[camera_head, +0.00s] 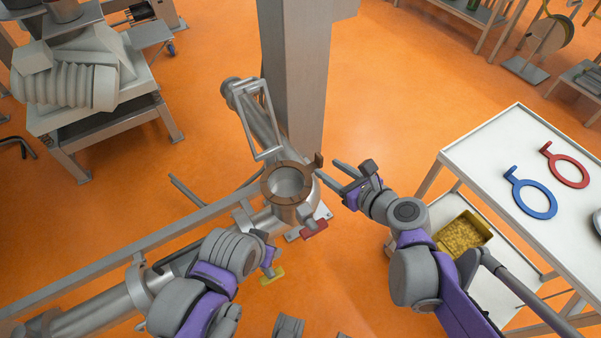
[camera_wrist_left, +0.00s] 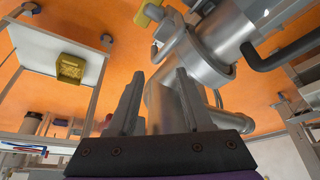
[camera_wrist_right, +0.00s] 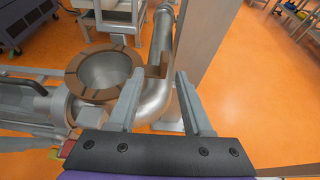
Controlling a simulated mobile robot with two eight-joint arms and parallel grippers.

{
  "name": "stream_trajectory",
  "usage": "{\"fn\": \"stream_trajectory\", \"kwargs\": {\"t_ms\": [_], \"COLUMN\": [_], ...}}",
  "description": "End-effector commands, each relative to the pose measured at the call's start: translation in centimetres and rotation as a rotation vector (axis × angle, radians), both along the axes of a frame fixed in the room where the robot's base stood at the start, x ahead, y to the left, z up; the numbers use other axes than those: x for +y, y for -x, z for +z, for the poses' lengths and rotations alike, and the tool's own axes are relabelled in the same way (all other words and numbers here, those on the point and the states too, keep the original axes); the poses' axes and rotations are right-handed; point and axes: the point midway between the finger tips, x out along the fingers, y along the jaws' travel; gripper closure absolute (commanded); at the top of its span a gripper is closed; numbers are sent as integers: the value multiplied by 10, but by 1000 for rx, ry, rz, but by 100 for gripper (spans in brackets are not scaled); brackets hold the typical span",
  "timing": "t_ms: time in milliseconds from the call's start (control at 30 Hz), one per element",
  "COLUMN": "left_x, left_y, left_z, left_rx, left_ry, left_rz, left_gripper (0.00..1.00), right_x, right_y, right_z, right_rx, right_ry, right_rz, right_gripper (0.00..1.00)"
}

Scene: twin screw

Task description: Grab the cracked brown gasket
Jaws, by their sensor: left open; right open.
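The cracked brown gasket (camera_head: 268,186) lies as a ring on top of the open upright pipe end (camera_head: 288,183). Dark lines cross the ring in the right wrist view (camera_wrist_right: 74,82). Its small upright tab (camera_head: 318,159) is on the side facing my right gripper (camera_head: 328,168). That gripper is open and empty, just right of the gasket in the head view. In the right wrist view, the tab (camera_wrist_right: 157,69) shows between the open fingertips (camera_wrist_right: 160,74). My left gripper (camera_wrist_left: 158,84) is open beside the metal pipework, lower than the gasket; its fingers are largely hidden in the head view.
A white cart (camera_head: 482,165) at the right holds a blue ring (camera_head: 518,201) and a red ring (camera_head: 581,183), with a yellow bin (camera_head: 486,231) on its lower shelf. A grey column (camera_head: 300,85) stands behind the pipe. Red (camera_head: 314,228) and yellow (camera_head: 272,276) handles are near the pipe.

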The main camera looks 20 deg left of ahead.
Motion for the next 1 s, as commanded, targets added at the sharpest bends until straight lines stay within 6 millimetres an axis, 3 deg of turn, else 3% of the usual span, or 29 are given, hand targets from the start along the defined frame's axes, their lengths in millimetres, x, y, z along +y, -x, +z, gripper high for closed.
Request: {"fn": "stream_trajectory", "kwargs": {"t_ms": [400,667,933,1000], "left_x": [0,0,0,0], "left_y": [0,0,0,0], "left_z": [-6,-6,-6,-6], "left_rx": [2,2,2,2], "left_ry": [0,0,0,0], "left_rz": [0,0,0,0], "left_gripper": [50,50,50,50], "right_x": [36,38,38,38], "right_y": [-33,-35,-35,-35], "right_z": [-14,-15,-14,-14], "right_rx": [-1,-1,-1,-1], "right_ry": [2,2,2,2], "right_rz": [2,1,1,1], "right_gripper": [50,50,97,100]}}
